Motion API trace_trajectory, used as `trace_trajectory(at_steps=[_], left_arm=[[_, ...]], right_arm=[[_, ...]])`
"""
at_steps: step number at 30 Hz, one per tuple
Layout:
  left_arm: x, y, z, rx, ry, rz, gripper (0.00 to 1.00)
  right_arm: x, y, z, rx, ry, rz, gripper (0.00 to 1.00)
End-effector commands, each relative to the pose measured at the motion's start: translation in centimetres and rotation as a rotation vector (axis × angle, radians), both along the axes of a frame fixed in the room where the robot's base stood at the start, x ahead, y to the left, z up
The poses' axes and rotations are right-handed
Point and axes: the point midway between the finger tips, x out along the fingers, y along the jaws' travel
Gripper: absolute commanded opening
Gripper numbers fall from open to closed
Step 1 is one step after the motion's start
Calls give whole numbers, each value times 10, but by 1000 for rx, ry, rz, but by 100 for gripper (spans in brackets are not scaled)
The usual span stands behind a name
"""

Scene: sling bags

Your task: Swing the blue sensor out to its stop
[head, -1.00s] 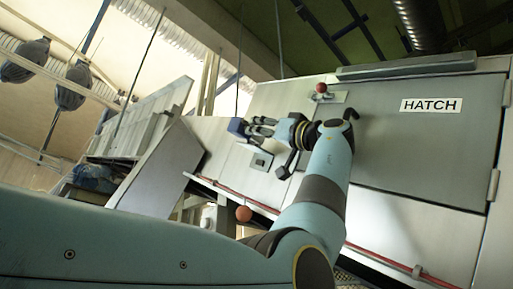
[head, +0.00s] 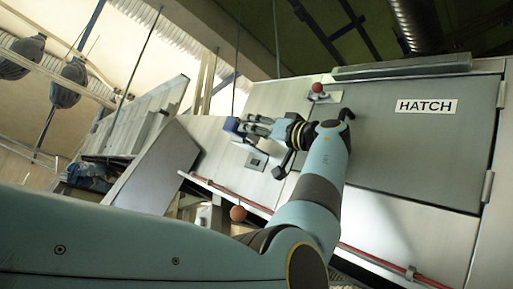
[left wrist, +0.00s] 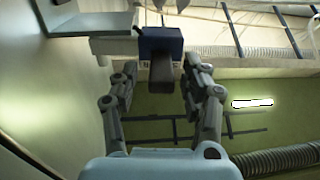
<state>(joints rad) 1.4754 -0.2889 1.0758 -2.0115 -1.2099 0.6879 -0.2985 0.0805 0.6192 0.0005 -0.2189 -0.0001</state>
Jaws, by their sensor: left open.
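The blue sensor (head: 231,125) is a small blue block at the left of the pale panel, beside my left gripper's fingertips. In the left wrist view it is a dark blue box (left wrist: 160,41) with a dark stub pointing toward me. My left gripper (head: 251,126) reaches it from the right. In the left wrist view the two fingers of this gripper (left wrist: 160,74) are spread, one on each side of the stub. I cannot tell whether either finger touches it. My right gripper is out of view.
A grey door labelled HATCH (head: 400,145) lies right of my left gripper. A red knob (head: 317,88) is above the gripper, and a small plate (head: 257,161) is below it. A red-brown ball (head: 238,213) hangs lower down. A sloped panel (head: 155,168) stands at left.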

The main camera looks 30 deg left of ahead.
Motion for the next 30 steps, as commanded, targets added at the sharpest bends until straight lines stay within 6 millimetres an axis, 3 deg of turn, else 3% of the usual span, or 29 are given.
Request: trace_trajectory(at_steps=[12, 15, 21, 30], left_arm=[[-1, 0, 76, 1, -2, 1, 46], [0, 0, 87, 1, 0, 0, 46], [1, 0, 97, 0, 0, 0, 46], [1, 0, 98, 0, 0, 0, 46]], right_arm=[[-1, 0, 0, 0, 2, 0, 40], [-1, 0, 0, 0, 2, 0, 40], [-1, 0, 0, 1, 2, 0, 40], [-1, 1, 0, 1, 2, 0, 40]])
